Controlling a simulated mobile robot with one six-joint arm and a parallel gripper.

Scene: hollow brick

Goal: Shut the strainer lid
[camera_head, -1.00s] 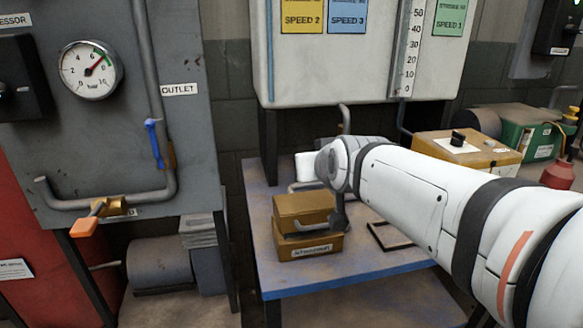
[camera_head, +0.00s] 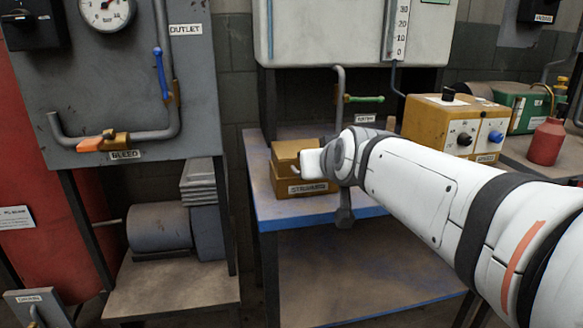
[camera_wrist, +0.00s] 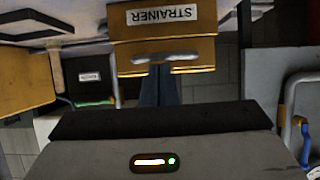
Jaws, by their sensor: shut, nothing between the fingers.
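The strainer (camera_head: 305,188) is a small brass-coloured box with a STRAINER label on its front, on the blue-edged table.
A yellow control box (camera_head: 435,125) stands to the right, beside a red bottle (camera_head: 547,140). A green-handled valve (camera_head: 367,99) is behind the strainer. The grey panel with the orange bleed lever (camera_head: 92,145) is at the left. The lower shelf (camera_head: 350,275) is clear.

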